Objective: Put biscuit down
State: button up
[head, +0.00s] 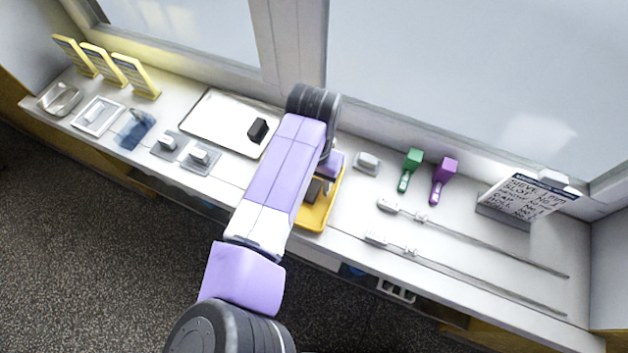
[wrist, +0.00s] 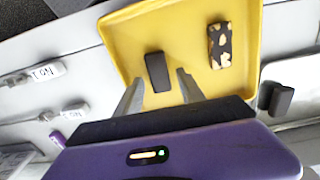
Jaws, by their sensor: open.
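My gripper (wrist: 158,83) is open above a yellow tray (wrist: 128,32), with its two fingers spread wide. A plain dark biscuit (wrist: 158,72) lies on the tray between and just beyond the fingertips, with a gap on each side. A second dark biscuit with pale patches (wrist: 220,45) lies on the same tray, apart from it to the right in the wrist view. In the head view the yellow tray (head: 318,218) is partly hidden under my arm, and the fingertips are hard to make out.
A white board with a dark rim (head: 210,123) bears a black block (head: 258,128) left of the yellow tray. A green tool (head: 411,165), a purple tool (head: 443,175) and a handwritten sign (head: 525,195) stand to the right. Two long rods with white tags (head: 388,205) lie along the counter.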

aim_at(314, 187)
notch_tip(314, 187, up, 12)
jog(key=b, duration=0.2)
jog(key=shift+f, duration=0.15)
jog(key=shift+s, duration=0.1)
dwell(0.4)
